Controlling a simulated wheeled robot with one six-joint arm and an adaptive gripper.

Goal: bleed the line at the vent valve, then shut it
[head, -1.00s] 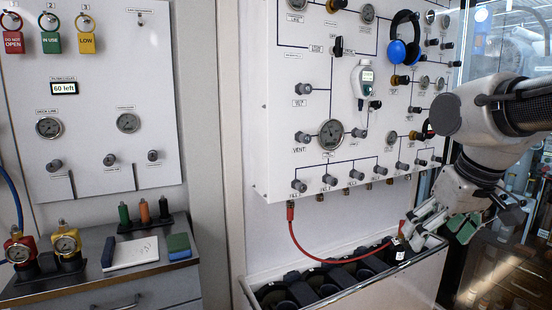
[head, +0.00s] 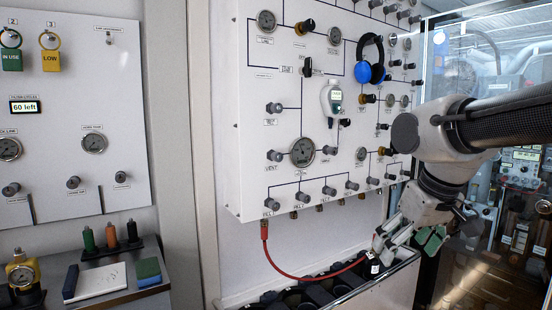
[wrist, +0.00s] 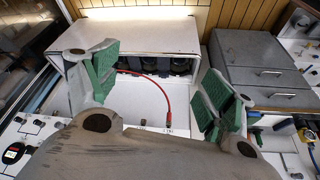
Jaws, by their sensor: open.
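The vent valve (head: 273,155) is a grey knob above the VENT label on the white fill panel (head: 250,190). A round gauge (head: 302,152) sits just right of it. A red hose (head: 300,275) hangs from the panel's lower left and runs to a bottle top (head: 372,262) in the rack below. My gripper (head: 406,240) is open, low at the panel's right end, close to the bottle top and well away from the vent valve. The vent knob's setting is too small to tell.
Blue headphones (head: 371,60) and a handheld meter (head: 332,97) hang on the panel. The bottle rack (head: 350,296) stands beneath it. A side board (head: 110,185) with tags and gauges is at the left, above a counter (head: 160,288). A glass-fronted cabinet is at the right.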

